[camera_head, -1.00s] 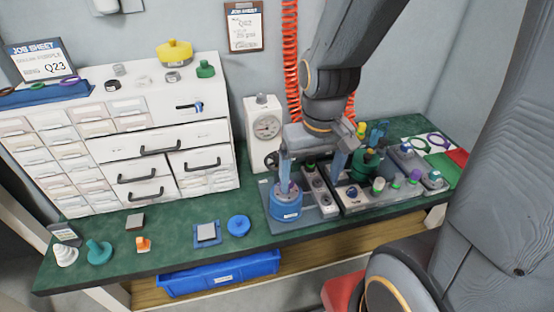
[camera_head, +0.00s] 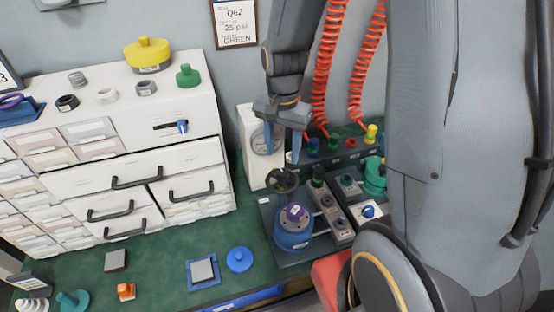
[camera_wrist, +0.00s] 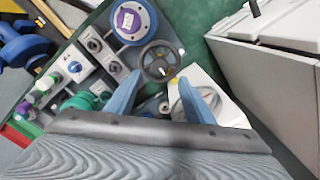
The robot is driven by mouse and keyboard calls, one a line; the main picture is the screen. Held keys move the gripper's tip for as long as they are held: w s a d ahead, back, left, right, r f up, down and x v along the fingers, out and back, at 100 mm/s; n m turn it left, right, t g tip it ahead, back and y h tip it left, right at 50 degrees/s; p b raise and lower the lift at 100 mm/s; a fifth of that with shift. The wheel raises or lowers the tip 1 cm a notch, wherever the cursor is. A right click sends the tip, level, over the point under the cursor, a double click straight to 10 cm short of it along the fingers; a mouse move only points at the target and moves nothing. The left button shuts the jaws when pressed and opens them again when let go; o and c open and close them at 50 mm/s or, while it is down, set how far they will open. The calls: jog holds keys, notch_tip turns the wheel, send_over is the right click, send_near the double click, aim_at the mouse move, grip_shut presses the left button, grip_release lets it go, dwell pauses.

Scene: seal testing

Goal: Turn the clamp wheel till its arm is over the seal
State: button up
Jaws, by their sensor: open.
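The clamp wheel (camera_head: 283,180) is a dark spoked handwheel behind the blue round fixture (camera_head: 293,236). It also shows in the wrist view (camera_wrist: 160,62), just beyond my fingertips. The fixture has a grey top with a purple seal (camera_head: 295,212), labelled in white; the seal also shows in the wrist view (camera_wrist: 128,20). My gripper (camera_head: 283,160) is open above the wheel, its fingers spread to either side; in the wrist view (camera_wrist: 160,80) nothing is between them. I cannot tell contact with the wheel. I cannot make out the clamp arm clearly.
A white gauge box (camera_head: 252,145) stands close behind and left of the wheel. A panel with valves and coloured knobs (camera_head: 340,195) lies to the right. A white drawer cabinet (camera_head: 130,160) fills the left. A blue disc (camera_head: 239,259) lies on the green bench in front.

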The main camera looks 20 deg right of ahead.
aim_at(283, 171)
jog(key=shift+f+p, duration=0.4)
jog(key=shift+f, duration=3.5)
jog(key=shift+d, duration=0.1)
grip_shut()
